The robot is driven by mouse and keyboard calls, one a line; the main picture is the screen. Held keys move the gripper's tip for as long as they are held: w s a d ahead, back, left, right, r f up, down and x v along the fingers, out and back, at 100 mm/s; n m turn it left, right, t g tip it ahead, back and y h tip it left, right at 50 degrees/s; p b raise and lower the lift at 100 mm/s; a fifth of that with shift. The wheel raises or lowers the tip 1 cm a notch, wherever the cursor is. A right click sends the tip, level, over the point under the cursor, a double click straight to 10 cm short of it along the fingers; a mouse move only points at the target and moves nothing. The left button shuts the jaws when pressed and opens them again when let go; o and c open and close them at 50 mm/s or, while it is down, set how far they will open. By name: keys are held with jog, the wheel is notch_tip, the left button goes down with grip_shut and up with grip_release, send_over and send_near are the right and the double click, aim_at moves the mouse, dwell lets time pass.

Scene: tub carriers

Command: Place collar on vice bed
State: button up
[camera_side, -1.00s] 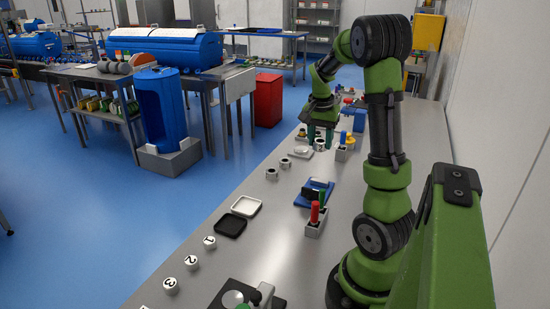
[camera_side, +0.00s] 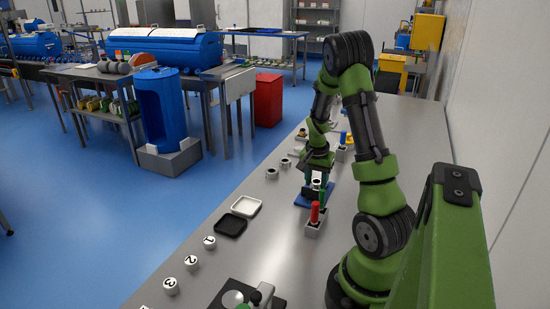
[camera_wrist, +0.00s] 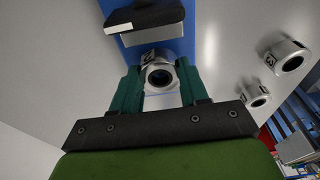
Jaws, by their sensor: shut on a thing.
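My gripper (camera_side: 316,180) is shut on a silver metal collar (camera_wrist: 159,74). In the wrist view the collar sits between the two green fingers, its dark bore facing the camera. The blue vice (camera_side: 303,201) is on the bench below my gripper in the side view, partly hidden by it. In the wrist view the vice shows behind the collar as a blue bed (camera_wrist: 178,47) with a black jaw (camera_wrist: 145,17). The collar overlaps the bed in that view; I cannot tell whether they touch.
Two more collars (camera_wrist: 288,57) (camera_wrist: 254,95) stand to one side. A block with a red-handled tool (camera_side: 315,213) stands close in front of the vice. A black tray (camera_side: 230,227), a white tray (camera_side: 246,207) and numbered discs (camera_side: 191,260) lie nearer the camera.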

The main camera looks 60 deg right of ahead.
jog(key=shift+f, duration=0.4)
jog(key=shift+f, duration=0.1)
jog(key=o, duration=1.2)
